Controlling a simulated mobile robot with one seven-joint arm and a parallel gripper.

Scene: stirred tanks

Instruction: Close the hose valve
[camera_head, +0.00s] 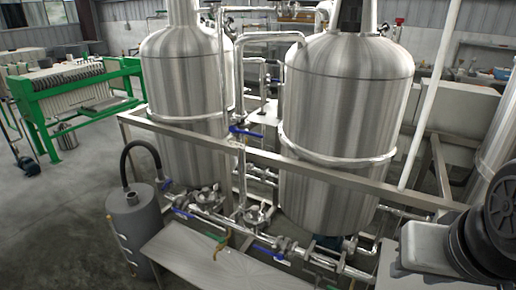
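A black hose (139,149) arches from the top of a grey cylinder (135,226) to the pipework on its right. A blue valve handle (167,185) sits by the hose's right end. Another blue handle (183,213) lies just below it on the steel pipe. More blue handles show on the lower pipe (262,250) and on the upper pipe between the tanks (243,131). I cannot tell for certain which one is the hose valve, or whether it is open or closed.
Two large steel tanks (185,90) (345,110) stand behind a metal frame rail (270,160). A green filter press (75,90) stands at the back left. The grey floor (60,225) at the left is mostly clear.

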